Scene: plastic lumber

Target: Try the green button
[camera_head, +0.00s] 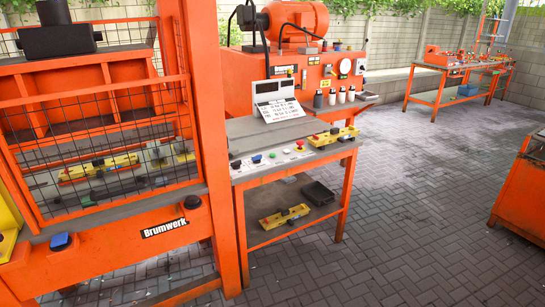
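A small green button (272,155) sits on the sloped grey control panel (262,170) at the front of an orange table in the middle. On the panel to its left are a blue button (256,159) and a black knob (235,164). To its right is a red button (300,145). The green button is too small to tell whether it is pressed in. Neither of my grippers shows in the head view.
An orange caged press (170,226) marked Brumwerk stands left, close to the panel. A white display unit (277,103) and a yellow control box (333,137) rest on the table. Another yellow box (284,217) lies on its lower shelf. Paved floor (420,200) is free on the right.

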